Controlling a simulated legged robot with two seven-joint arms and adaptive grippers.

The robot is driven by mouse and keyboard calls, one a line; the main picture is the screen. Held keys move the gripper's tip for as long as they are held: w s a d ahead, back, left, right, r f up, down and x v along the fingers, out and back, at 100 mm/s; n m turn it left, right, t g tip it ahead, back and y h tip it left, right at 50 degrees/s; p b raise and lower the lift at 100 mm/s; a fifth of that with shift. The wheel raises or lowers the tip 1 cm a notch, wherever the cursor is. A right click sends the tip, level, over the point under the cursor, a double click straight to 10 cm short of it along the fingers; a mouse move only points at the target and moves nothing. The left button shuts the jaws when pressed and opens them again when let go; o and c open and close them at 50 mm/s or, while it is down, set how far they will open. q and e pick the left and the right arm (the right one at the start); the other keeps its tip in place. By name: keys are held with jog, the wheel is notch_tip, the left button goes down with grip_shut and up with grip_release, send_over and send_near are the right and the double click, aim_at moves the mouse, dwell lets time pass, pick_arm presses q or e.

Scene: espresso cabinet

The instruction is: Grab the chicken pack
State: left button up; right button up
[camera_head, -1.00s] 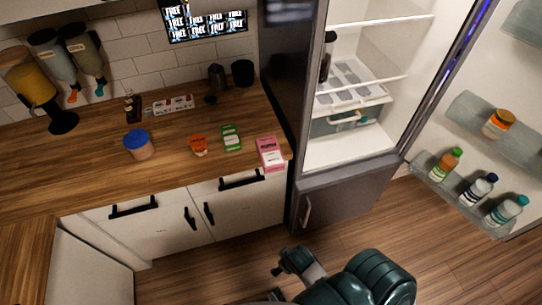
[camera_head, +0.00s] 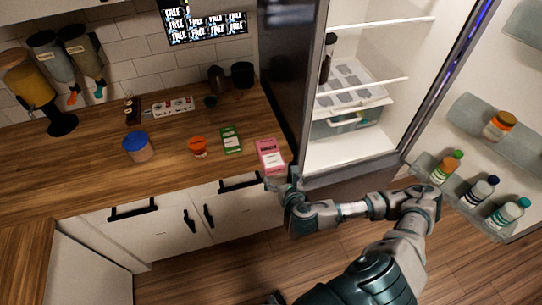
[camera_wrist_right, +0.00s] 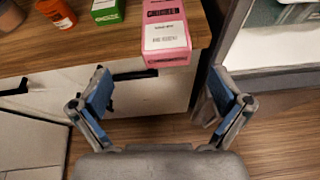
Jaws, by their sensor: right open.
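A pink pack with a white label, which I take to be the chicken pack (camera_head: 270,156), lies on the wooden counter at its right front corner, near the open fridge. It also shows in the right wrist view (camera_wrist_right: 166,36), at the top middle, with its end at the counter edge. My right gripper (camera_head: 280,182) is just in front of the counter edge, close to the pack. In the right wrist view its two fingers (camera_wrist_right: 160,95) are spread apart with nothing between them, and the pack is ahead of them. My left gripper cannot be made out.
A green box (camera_head: 231,139), an orange container (camera_head: 197,146) and a blue-lidded tub (camera_head: 138,147) stand left of the pack on the counter (camera_head: 75,175). The open fridge (camera_head: 345,150) is close on the right. Cabinet handles (camera_head: 238,183) stick out below the counter.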

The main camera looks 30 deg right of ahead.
jog(key=n, duration=0.1)
send_near(271, 152)
jog(key=x, duration=0.4)
jog(key=shift+w+a, duration=0.15)
jog(key=shift+w, duration=0.2)
jog(key=shift+w+d+f, duration=0.3)
jog(key=shift+w, duration=0.15)
jog(key=x, duration=0.5)
jog(key=shift+s+a+f, duration=0.1)
jog(key=shift+a+f, duration=0.1)
jog(key=shift+s, duration=0.1)
jog(key=c, duration=1.1)
jog(key=shift+d+r, duration=0.1)
jog(key=shift+c, duration=0.8)
jog(key=shift+r, duration=0.1)
